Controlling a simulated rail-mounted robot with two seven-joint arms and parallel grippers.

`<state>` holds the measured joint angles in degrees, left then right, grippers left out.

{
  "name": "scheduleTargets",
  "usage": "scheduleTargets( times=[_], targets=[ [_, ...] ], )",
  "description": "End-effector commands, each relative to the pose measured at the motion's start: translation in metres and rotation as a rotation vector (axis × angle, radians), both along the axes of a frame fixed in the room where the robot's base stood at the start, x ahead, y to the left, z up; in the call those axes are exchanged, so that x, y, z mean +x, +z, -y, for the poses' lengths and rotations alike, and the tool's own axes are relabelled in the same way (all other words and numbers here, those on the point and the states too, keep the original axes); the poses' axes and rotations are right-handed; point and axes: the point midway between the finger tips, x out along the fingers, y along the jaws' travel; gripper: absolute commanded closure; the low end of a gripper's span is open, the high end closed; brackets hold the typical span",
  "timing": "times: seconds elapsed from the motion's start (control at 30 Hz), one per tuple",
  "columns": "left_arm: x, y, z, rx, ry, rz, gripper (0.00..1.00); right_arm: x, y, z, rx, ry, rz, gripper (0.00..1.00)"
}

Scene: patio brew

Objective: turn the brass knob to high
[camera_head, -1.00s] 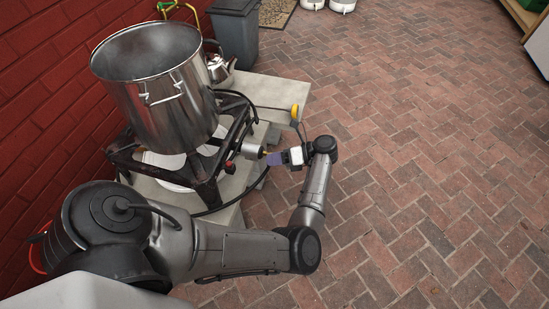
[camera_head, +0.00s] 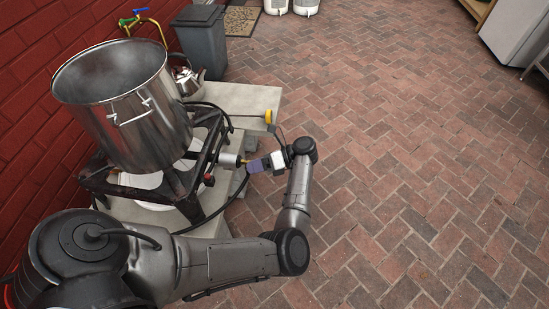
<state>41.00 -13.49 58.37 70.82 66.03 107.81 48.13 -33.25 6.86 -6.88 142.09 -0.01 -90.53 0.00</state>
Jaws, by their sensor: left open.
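The brass knob (camera_head: 243,161) shows as a small brass-coloured bit at the right end of a silver cylinder (camera_head: 230,160), beside the burner stand. My left gripper (camera_head: 252,165) is open, its bluish fingers pointing left at the knob. The fingertips are at or just short of the knob. The knob is too small and partly covered, so I cannot tell whether the fingers are around it or which way it is set. My right gripper is not in view.
A large steel pot (camera_head: 125,105) stands on the black burner stand (camera_head: 185,190). A red knob (camera_head: 209,180) sits on the stand's front. A kettle (camera_head: 187,80) and bin (camera_head: 201,45) stand behind.

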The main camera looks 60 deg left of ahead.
Motion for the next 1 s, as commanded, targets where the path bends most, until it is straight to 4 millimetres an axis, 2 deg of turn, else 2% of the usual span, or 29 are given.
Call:
scheduleTargets(
  times=[0.23, 0.57, 1.0],
  targets=[
    [0.042, 0.016, 0.019, -0.001, -0.003, 0.001, 0.40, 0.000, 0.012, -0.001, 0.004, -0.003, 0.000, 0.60],
    [0.091, 0.028, 0.043, -0.004, -0.003, 0.005, 0.40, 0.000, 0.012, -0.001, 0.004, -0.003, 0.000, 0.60],
    [0.109, 0.032, 0.053, 0.000, 0.001, 0.001, 0.40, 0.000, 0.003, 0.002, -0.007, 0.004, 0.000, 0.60]
  ],
)
